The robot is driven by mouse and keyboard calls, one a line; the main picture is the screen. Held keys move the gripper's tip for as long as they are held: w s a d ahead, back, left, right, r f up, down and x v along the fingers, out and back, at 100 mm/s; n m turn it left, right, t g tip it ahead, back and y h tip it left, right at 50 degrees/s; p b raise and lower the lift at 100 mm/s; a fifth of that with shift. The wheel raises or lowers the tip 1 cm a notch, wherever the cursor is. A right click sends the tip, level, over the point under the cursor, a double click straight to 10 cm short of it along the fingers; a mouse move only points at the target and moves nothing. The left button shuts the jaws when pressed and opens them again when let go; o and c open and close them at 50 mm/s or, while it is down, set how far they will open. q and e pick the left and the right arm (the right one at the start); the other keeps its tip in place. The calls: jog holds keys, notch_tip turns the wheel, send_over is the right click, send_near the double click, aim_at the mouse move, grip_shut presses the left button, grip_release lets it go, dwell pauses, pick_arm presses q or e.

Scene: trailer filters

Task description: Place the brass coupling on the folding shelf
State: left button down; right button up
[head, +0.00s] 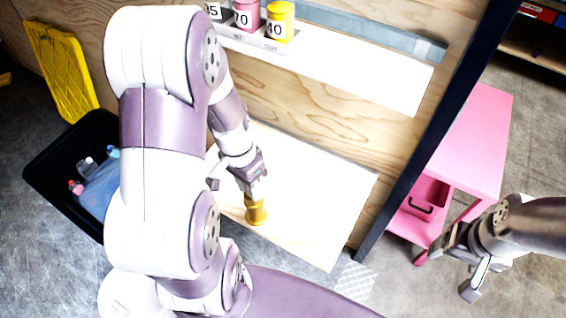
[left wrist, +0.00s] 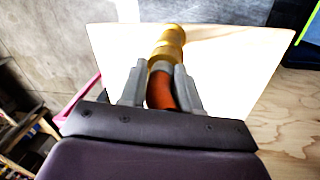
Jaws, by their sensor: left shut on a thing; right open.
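The brass coupling (head: 256,212) is a yellow-gold piece at the tip of my left gripper (head: 250,186), over the pale folding shelf (head: 318,205). In the left wrist view, the coupling (left wrist: 168,42) sticks out beyond the shut fingers (left wrist: 160,80), with an orange-red curved part (left wrist: 160,92) between them. Its far end appears at or just above the shelf surface (left wrist: 235,70); I cannot tell whether it touches. My right gripper (head: 462,268) is open and empty at the right, beside the pink cart.
A ledge (head: 350,68) above holds numbered pots, including a yellow one (head: 280,22) and a pink one (head: 246,14). A dark post (head: 430,135) stands right of the shelf. A pink cart (head: 470,140) is at the right. A black bin (head: 62,165) with bottles is at the left.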

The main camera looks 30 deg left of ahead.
pick_arm(q)
jog(key=w+p, duration=0.2)
jog(key=w, duration=1.1)
notch_tip(320, 180, down, 8)
jog(key=w+p, duration=0.1)
jog(key=shift+w+d+r, duration=0.2)
jog(key=shift+d, duration=0.2)
jog(key=c, duration=0.8)
grip_release()
notch_tip(320, 180, up, 12)
jog(key=a, duration=0.1)
jog(key=s+d+r+n, duration=0.1)
jog(key=s+d, duration=0.1)
jog(key=s, duration=0.2)
jog(key=s+d+r+n+t+y, duration=0.1)
jog(key=s+d, duration=0.2)
jog(key=s, duration=0.2)
jog(key=s+d+r+n, duration=0.1)
jog(key=s+d+r, duration=0.1)
jog(key=s, duration=0.2)
jog(key=shift+s+d+r+t+b, duration=0.1)
jog(key=shift+s+d+t+b, duration=0.05)
jog(key=shift+s+t+b, duration=0.2)
